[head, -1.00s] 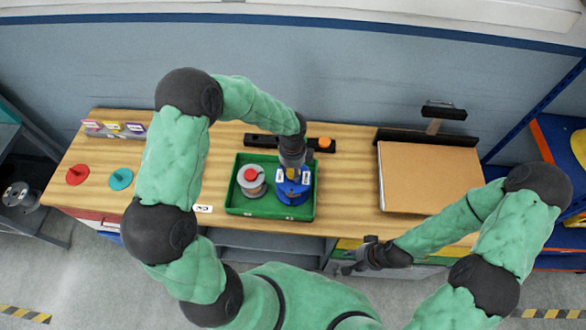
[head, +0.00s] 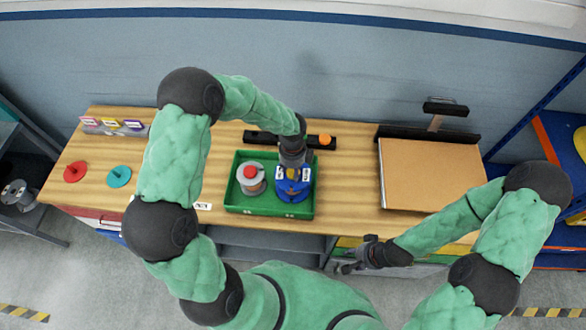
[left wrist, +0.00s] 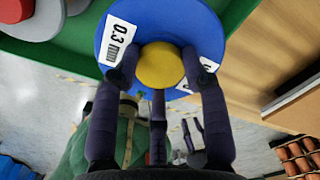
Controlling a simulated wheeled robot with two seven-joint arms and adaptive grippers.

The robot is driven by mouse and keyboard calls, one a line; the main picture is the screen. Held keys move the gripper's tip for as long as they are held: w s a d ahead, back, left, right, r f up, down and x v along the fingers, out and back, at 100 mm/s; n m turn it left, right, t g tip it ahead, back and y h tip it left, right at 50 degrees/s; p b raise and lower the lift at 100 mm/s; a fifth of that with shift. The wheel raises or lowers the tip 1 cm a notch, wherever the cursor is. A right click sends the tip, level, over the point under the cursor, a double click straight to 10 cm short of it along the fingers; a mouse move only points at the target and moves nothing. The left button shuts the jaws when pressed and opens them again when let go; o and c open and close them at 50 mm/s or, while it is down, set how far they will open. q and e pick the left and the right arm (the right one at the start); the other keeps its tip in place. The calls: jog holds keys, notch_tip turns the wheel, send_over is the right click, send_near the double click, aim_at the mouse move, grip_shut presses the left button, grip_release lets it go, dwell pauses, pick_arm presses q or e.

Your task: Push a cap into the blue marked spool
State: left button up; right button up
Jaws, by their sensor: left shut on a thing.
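A blue spool (head: 291,196) with white labels stands at the right side of a green tray (head: 238,205). My left gripper (head: 292,170) points down over the spool. Its fingers (left wrist: 165,75) are shut around the yellow cap. How deep the cap sits in the spool is hidden. My right gripper (head: 352,266) hangs empty in front of the table edge; its finger opening is too small to judge.
A grey spool (head: 252,187) with a red cap (head: 250,171) stands left of the blue spool. Red (head: 75,172) and teal (head: 119,177) caps lie at the table's left. A dark rack (head: 262,138) with an orange piece (head: 325,139) lies behind the tray. A brown board (head: 430,175) is at right.

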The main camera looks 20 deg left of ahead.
pick_arm(q)
jog(key=shift+f, duration=0.1)
dwell(0.3)
jog(key=o, duration=1.1)
jog(key=shift+c, duration=0.2)
notch_tip(320, 180, up, 12)
jog(key=shift+s, duration=0.1)
